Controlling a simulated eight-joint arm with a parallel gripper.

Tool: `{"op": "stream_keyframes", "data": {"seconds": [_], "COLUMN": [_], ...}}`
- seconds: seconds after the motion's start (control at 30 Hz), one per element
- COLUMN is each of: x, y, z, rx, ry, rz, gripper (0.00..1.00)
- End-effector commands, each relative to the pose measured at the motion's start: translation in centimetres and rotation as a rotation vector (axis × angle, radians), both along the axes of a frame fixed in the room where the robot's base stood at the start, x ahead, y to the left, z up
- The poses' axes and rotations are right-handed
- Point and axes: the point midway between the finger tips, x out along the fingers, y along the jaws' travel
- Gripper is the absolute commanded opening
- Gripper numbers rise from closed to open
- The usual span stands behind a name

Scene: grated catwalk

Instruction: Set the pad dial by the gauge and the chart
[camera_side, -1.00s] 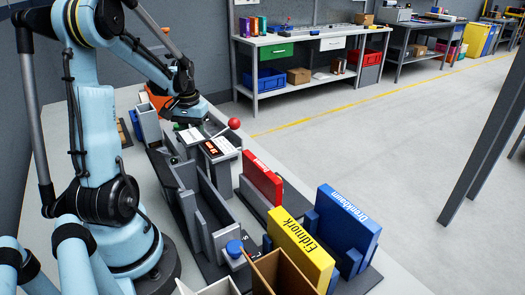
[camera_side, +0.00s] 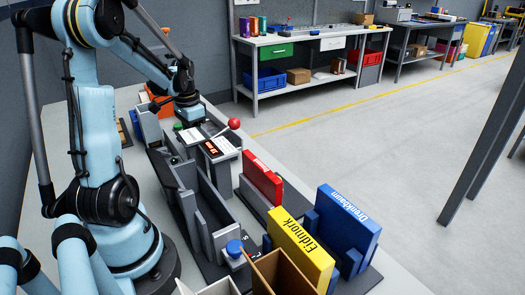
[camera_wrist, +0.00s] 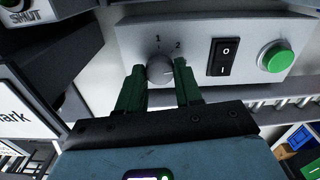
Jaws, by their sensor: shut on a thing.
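In the wrist view a round grey dial (camera_wrist: 160,69) sits on a light panel (camera_wrist: 200,30) marked 1 and 2. My gripper (camera_wrist: 160,75) has its two dark green fingers on either side of the dial and is shut on it. The dial's exact pointing is too small to read surely. In the side view my gripper (camera_side: 189,116) is low at the far end of the bench, and the dial is hidden there. A small display with red digits (camera_side: 211,147) stands nearer, its reading too small to make out. White printed cards (camera_side: 190,138) lie beside it.
Right of the dial are a black rocker switch (camera_wrist: 224,57) and a green button (camera_wrist: 276,57). A red ball-topped lever (camera_side: 234,123) stands close by. Red (camera_side: 262,180), yellow (camera_side: 300,246) and blue (camera_side: 341,228) upright blocks line the near bench.

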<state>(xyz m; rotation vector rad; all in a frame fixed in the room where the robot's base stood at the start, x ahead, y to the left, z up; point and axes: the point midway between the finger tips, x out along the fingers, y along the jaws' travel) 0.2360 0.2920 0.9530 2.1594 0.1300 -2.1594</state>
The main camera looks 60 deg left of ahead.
Motion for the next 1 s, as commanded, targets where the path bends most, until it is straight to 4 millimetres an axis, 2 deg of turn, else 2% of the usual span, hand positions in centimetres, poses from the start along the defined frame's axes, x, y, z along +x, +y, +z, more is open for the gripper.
{"op": "stream_keyframes", "data": {"seconds": [0.3,0.8,0.83,1.0], "x": [0.02,0.02,0.02,0.01], "y": [-0.02,-0.02,-0.02,-0.02], "z": [0.05,0.05,0.05,0.04], "rx": [-0.001,-0.001,-0.001,-0.001], "ry": [0.000,0.000,0.000,0.000], "rz": [-0.117,-0.138,-0.137,-0.137], "gripper": [0.04,0.04,0.36,0.60]}}
